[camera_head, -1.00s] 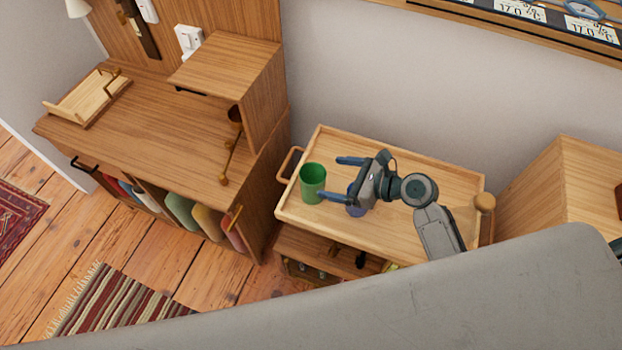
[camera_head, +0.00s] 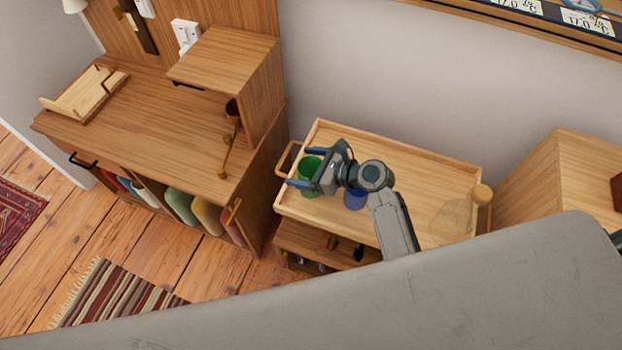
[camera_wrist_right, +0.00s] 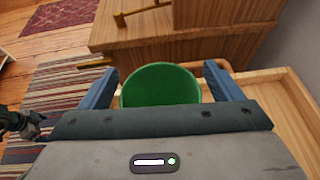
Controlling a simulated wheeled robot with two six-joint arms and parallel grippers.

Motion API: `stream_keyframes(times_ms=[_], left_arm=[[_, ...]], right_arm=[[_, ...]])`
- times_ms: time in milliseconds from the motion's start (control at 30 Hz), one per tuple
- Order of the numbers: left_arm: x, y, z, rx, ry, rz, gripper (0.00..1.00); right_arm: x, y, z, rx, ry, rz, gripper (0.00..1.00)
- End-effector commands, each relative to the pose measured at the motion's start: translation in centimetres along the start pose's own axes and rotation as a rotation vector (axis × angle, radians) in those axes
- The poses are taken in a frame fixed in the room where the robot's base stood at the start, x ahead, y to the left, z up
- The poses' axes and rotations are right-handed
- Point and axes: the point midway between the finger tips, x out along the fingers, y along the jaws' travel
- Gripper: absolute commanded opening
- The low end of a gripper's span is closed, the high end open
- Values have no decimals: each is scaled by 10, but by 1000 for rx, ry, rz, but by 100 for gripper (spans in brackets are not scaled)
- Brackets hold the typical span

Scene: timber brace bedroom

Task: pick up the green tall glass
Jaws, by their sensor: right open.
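The green tall glass (camera_head: 309,177) stands upright at the left end of the wooden trolley's top tray (camera_head: 410,163). My right gripper (camera_head: 302,168) is open with its blue fingers on either side of the glass. In the right wrist view the glass (camera_wrist_right: 160,85) lies between the two fingers (camera_wrist_right: 161,86), with a small gap on each side. The gripper's body hides the near part of the glass there. My left gripper is not clearly in the head view.
A blue cup (camera_head: 355,198) stands on the tray just right of the glass, beside my right gripper. A wooden desk (camera_head: 150,140) stands to the left, and a wooden cabinet (camera_head: 560,180) to the right.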

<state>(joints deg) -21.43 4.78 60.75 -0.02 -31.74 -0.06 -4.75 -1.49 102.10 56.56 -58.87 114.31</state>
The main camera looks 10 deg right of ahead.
Motion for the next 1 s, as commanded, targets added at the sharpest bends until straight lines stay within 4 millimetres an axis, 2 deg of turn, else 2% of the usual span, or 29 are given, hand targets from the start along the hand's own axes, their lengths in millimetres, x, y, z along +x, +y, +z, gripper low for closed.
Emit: stream_keyframes(times_ms=[33,300,367,733,1000], left_arm=[[0,0,-1,0,1,0,100],[0,0,-1,0,-1,0,100],[0,0,-1,0,-1,0,100],[-1,0,1,0,-2,0,100],[2,0,13,0,-14,0,100]], right_arm=[[0,0,0,0,0,0,82],[0,0,0,0,0,0,29],[0,0,0,0,0,0,18],[-2,0,6,-1,-1,0,18],[-16,0,36,-3,-2,0,18]])
